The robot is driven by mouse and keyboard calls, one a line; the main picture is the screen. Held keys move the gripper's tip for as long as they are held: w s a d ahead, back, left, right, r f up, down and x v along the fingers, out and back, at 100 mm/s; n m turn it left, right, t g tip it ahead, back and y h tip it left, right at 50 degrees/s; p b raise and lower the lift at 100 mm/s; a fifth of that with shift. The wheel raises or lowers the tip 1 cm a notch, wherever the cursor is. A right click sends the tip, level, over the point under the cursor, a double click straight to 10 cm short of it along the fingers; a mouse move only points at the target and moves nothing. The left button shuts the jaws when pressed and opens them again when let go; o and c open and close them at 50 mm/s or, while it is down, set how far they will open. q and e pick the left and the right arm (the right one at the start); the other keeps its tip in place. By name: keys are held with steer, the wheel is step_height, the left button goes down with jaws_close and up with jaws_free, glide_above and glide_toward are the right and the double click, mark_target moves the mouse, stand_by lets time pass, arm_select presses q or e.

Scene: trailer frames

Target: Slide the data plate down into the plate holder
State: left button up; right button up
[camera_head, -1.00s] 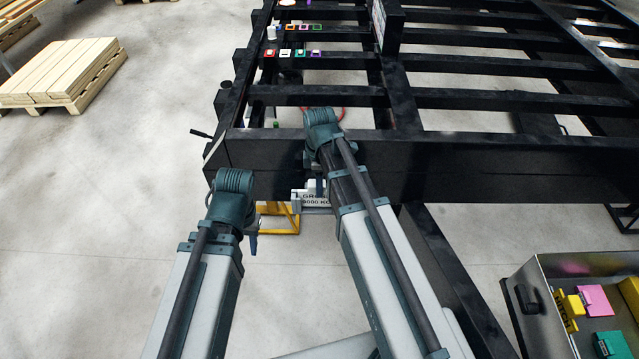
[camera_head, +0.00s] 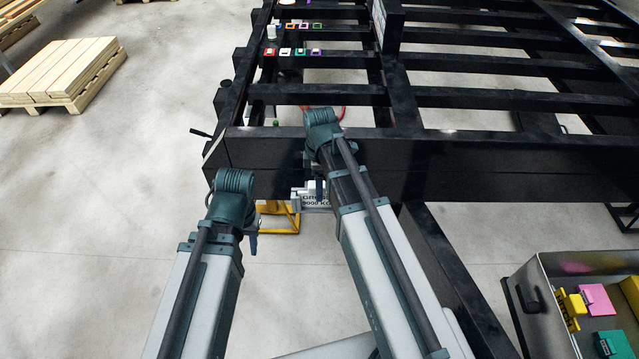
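The data plate (camera_head: 312,203), pale with dark lettering ending in "9000 KG", shows small against the lower front of the black trailer beam. A light grey bracket-like edge around it looks like the plate holder (camera_head: 297,206); I cannot tell how deep the plate sits. My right gripper (camera_head: 319,188) points down at the plate's top and is mostly hidden by my wrist; its grip is unclear. My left gripper (camera_head: 254,240) hangs left of the plate, apart from it, below the beam; its fingers are too small to read.
The black trailer frame (camera_head: 460,172) spans the view ahead. A yellow stand (camera_head: 279,229) is below the beam. Coloured small items (camera_head: 293,52) lie on a crossmember. A grey bin (camera_head: 585,262) with coloured pieces is at lower right. Pallet timber (camera_head: 65,72) lies far left.

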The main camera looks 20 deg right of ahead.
step_height(320, 180, up, 14)
steer(key=p, duration=1.3)
steer(key=shift+p, duration=0.4)
steer(key=shift+f, duration=0.15)
steer(key=s+a+f+m+b, duration=0.2)
steer(key=s+a+m, duration=0.3)
steer(key=s, duration=0.2)
steer(key=s+a+f+m+h+b, duration=0.1)
steer(key=s+a+f+m+b, duration=0.1)
steer(key=s+a+m, duration=0.3)
steer(key=shift+s+a+f+m+b, duration=0.3)
steer(key=shift+s+m+b, duration=0.2)
steer(key=shift+s, duration=0.65)
steer(key=shift+c, duration=0.2)
